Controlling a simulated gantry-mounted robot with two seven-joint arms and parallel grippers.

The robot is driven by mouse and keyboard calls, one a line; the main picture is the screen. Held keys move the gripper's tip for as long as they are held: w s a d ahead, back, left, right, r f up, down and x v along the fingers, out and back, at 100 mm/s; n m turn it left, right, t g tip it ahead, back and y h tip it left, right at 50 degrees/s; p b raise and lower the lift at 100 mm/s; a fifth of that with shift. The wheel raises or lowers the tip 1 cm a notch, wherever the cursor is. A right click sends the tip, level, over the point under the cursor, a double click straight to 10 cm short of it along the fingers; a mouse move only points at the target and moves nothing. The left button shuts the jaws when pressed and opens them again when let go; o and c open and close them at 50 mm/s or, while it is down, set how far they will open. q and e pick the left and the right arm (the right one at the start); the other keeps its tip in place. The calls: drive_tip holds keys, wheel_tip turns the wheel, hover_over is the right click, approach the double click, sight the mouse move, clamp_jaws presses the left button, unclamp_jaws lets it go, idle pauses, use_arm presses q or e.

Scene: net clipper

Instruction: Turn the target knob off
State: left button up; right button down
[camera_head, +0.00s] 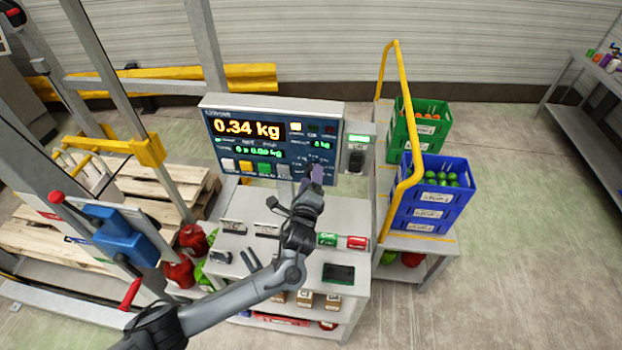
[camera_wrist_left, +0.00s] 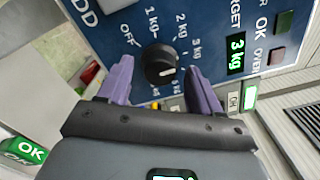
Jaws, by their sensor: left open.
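The target knob (camera_wrist_left: 162,65) is a round black dial with a white mark on the blue panel (camera_wrist_left: 225,20). OFF is printed to its upper left, and kg labels run around it. Its white mark points right and slightly down in the wrist view, away from OFF. The target display (camera_wrist_left: 237,54) reads 3 kg. My left gripper (camera_wrist_left: 158,72) is open, with one purple finger on each side of the knob; I cannot tell whether either touches it. In the head view my left gripper (camera_head: 316,175) is at the panel's lower right and hides the knob. My right gripper is not in view.
The weighing display (camera_head: 247,130) reads 0.34 kg above several push buttons. A yellow rail (camera_head: 386,140) and green and blue crates (camera_head: 432,207) stand to the right.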

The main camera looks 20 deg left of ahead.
use_arm(q)
drive_tip(key=shift+c, duration=0.4)
drive_tip(key=c, duration=1)
drive_tip(key=shift+o, duration=0.2)
drive_tip(key=shift+n, duration=0.3)
drive_tip(key=n, duration=0.4)
drive_tip(key=shift+n+b, duration=0.9)
drive_tip(key=shift+n, duration=8.7)
